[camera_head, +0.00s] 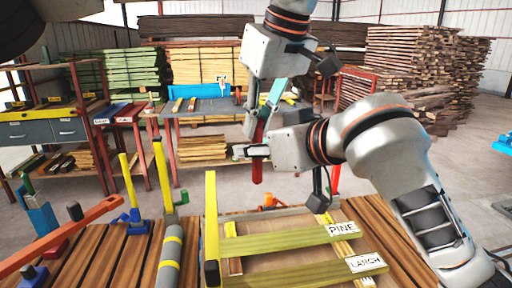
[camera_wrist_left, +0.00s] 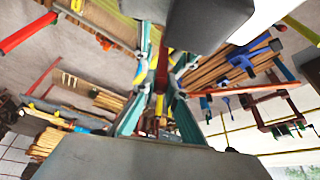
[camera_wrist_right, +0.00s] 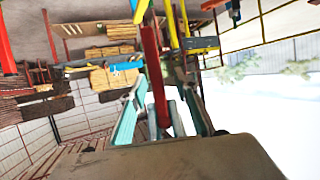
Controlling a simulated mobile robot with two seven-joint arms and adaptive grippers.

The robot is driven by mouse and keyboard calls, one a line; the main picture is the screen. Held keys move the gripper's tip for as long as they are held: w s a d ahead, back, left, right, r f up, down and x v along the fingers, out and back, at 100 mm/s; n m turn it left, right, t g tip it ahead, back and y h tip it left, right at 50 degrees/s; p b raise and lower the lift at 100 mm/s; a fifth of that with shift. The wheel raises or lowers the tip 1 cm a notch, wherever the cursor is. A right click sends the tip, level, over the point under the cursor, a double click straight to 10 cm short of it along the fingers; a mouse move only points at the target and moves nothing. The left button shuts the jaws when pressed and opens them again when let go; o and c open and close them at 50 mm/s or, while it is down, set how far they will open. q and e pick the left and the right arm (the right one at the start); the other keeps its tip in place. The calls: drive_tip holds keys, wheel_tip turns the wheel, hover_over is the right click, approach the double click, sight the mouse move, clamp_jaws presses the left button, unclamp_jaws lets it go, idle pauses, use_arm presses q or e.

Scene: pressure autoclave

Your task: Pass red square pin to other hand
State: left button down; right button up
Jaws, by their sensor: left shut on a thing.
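The red square pin (camera_head: 258,168) is held upright above the workbench. My left gripper (camera_head: 260,112) comes down from the top of the head view and is shut on its upper part. In the left wrist view the pin (camera_wrist_left: 162,72) sits between the teal fingers. My right gripper (camera_head: 253,151) comes in from the right, level, with its fingertips at the pin's lower part. In the right wrist view the pin (camera_wrist_right: 154,75) runs between the right fingers. Whether they touch it I cannot tell.
Below is a wooden bench with a frame holding yellowish boards labelled PINE (camera_head: 292,239) and LARCH (camera_head: 325,273). A yellow upright bar (camera_head: 211,225) stands left of the pin. Clamps and a grey cylinder (camera_head: 170,262) are further left. Lumber racks and tables stand behind.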

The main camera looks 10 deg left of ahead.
clamp_jaws()
use_arm(q)
drive_tip(key=c, duration=2)
unclamp_jaws()
drive_tip(key=v, duration=0.7)
drive_tip(key=shift+s+r, duration=0.15)
drive_tip(key=shift+r, duration=0.05)
